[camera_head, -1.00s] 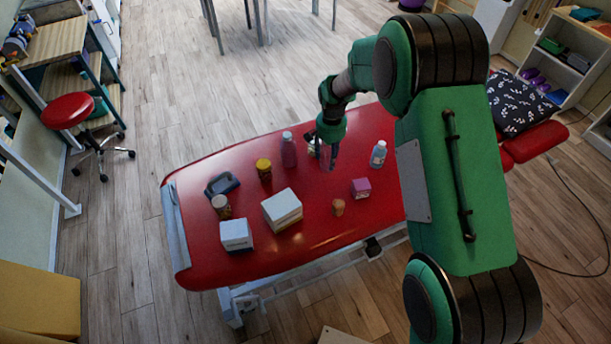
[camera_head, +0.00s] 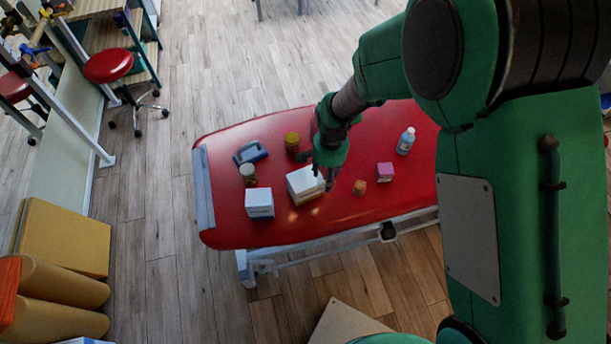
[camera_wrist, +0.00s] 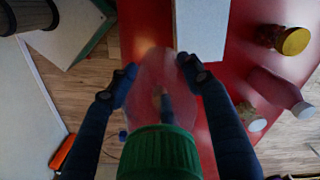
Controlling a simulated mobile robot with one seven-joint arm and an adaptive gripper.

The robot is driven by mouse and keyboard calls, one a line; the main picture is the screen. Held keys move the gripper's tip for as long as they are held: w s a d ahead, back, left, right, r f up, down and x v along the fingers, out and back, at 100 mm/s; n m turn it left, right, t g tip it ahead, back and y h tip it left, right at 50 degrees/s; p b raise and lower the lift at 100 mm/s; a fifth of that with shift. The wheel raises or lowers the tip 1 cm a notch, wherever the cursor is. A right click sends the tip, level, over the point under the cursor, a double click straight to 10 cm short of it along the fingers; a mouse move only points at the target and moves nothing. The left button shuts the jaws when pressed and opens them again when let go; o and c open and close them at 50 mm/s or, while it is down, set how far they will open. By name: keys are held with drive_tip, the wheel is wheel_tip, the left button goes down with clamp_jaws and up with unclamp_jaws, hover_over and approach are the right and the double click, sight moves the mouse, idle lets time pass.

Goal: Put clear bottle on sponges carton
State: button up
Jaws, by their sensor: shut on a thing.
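My gripper (camera_head: 328,178) is above the red treatment table, beside the middle white carton (camera_head: 304,186). In the wrist view its two fingers (camera_wrist: 157,75) are shut on the clear bottle (camera_wrist: 152,88), seen from above with a ribbed green cap toward the camera. In the head view the bottle is hardly visible at the fingertips. A white carton also shows in the wrist view (camera_wrist: 201,28), just beyond the fingers. A second white carton (camera_head: 259,203) stands to the left. I cannot read which carton is the sponges.
On the table (camera_head: 225,225) are a blue-grey tray-like item (camera_head: 250,152), a yellow-capped jar (camera_head: 292,142), a white-lidded jar (camera_head: 248,174), a small brown item (camera_head: 359,187), a magenta box (camera_head: 385,172) and a white-capped bottle (camera_head: 405,141). A pink bottle (camera_wrist: 275,88) shows in the wrist view.

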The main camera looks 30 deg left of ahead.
drive_tip(key=s+d+r+p, duration=0.1)
drive_tip(key=s+d, duration=0.1)
drive_tip(key=s, duration=0.8)
drive_tip(key=shift+d+r+p, duration=0.15)
drive_tip(key=shift+d+p, duration=0.15)
approach(306, 178)
drive_tip(key=shift+a+r+b, duration=0.15)
drive_tip(key=shift+b, duration=0.25)
drive_tip(key=shift+f, duration=1.75)
drive_tip(key=shift+f+b, duration=0.2)
drive_tip(key=shift+b, duration=0.1)
drive_tip(key=o, duration=1.2)
